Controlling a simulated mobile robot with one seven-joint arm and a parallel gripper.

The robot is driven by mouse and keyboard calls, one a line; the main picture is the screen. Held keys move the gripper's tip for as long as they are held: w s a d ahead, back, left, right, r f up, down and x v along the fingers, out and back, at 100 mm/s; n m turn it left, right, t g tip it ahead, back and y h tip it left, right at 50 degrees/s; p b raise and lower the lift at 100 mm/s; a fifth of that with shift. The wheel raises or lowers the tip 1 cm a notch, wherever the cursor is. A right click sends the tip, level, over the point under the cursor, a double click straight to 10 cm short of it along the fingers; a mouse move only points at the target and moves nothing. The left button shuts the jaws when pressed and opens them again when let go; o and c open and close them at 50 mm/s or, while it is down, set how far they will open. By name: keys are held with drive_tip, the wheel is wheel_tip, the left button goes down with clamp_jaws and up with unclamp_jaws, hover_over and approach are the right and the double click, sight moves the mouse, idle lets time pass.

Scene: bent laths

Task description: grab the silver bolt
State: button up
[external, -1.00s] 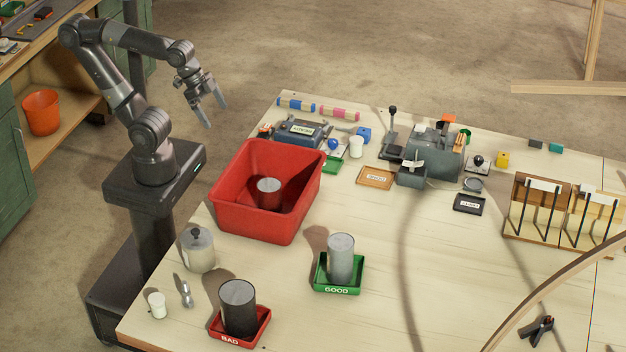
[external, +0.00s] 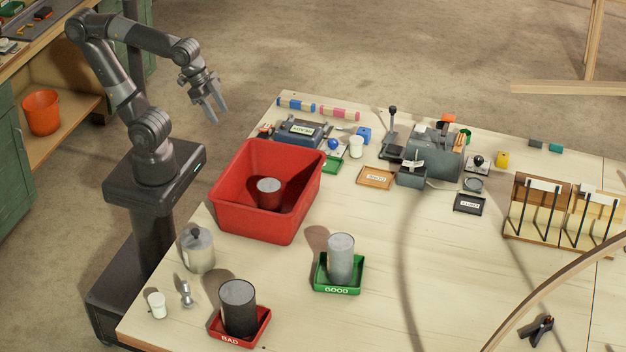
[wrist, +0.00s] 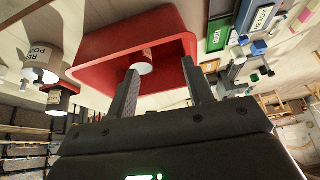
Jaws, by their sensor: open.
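A small silver piece that looks like the bolt (external: 186,294) lies on the table near its front left edge. It is between a small white cup and the black can in the red BAD tray. I cannot make it out in the wrist view. My gripper (external: 217,114) is open and empty, high in the air beyond the table's far left corner, well away from the silver piece. In the wrist view my gripper (wrist: 160,64) shows both fingers apart with nothing held between them.
A deep red bin (external: 230,202) with a can inside stands between my gripper and the silver piece. A lidded grey pot (external: 198,252), the white cup (external: 157,305) and the black can (external: 239,307) stand close around the piece. The table's middle is fairly clear.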

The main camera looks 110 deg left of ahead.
drive_tip(key=w+d+r+m+g, duration=0.2)
drive_tip(key=w+d+r, duration=0.1)
drive_tip(key=w+d, duration=0.75)
drive_tip(key=m+g, duration=0.3)
hover_over(185, 290)
drive_tip(key=f, duration=0.9)
drive_tip(key=a+f, duration=0.1)
drive_tip(key=f, duration=0.3)
drive_tip(key=shift+w+f, duration=0.1)
drive_tip(key=shift+f, duration=0.15)
drive_tip(key=shift+d+f, duration=0.2)
drive_tip(key=shift+f, duration=0.15)
drive_tip(key=f, duration=1)
drive_tip(key=shift+s+a+f, duration=0.1)
drive_tip(key=shift+s+f, duration=0.1)
drive_tip(key=shift+s, duration=0.1)
clamp_jaws()
